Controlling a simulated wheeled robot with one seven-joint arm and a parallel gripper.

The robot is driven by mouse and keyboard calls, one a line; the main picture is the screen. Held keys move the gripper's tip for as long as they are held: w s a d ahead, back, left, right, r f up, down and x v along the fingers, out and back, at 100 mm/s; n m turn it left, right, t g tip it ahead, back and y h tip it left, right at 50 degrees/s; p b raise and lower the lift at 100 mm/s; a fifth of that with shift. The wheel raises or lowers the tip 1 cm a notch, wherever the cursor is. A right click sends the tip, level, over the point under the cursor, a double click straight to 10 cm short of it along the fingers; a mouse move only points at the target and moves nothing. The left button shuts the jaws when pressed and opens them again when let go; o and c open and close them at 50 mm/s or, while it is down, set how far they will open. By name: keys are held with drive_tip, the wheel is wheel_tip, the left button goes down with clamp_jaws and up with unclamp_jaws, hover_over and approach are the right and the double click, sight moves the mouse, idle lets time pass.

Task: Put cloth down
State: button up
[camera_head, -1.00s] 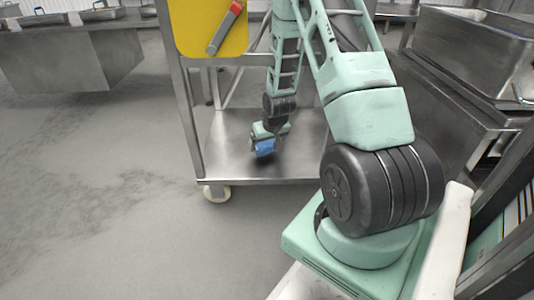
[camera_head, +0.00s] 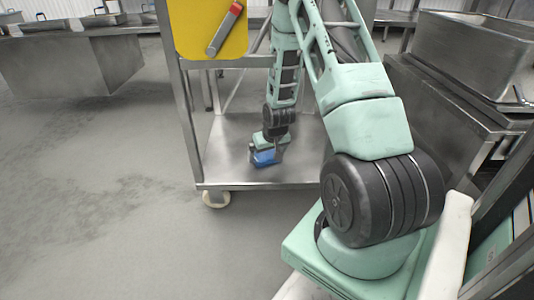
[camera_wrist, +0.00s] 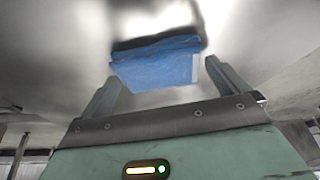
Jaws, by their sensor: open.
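The blue cloth (camera_head: 264,159) is at the lower steel shelf of the cart (camera_head: 225,160), just under my gripper (camera_head: 268,147). In the wrist view the cloth (camera_wrist: 158,66) is a folded blue block with a pale right edge, lying just beyond and between the fingertips. My gripper (camera_wrist: 161,80) is open, with one finger on each side and a gap to the cloth. A dark shadow lies along the cloth's far edge. In the head view my gripper's fingers are small and partly hidden.
A yellow board (camera_head: 208,28) with a red-ended tool (camera_head: 225,28) lies on the cart's upper level, above the shelf. A cart post (camera_head: 190,125) stands left of my arm. Steel equipment (camera_head: 450,105) stands at the right. The shelf left of the cloth is bare.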

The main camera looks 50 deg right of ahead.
drive_tip(key=p+v, duration=0.6)
drive_tip(key=v, duration=0.5)
drive_tip(key=shift+r, duration=0.2)
drive_tip(key=shift+s, duration=0.1)
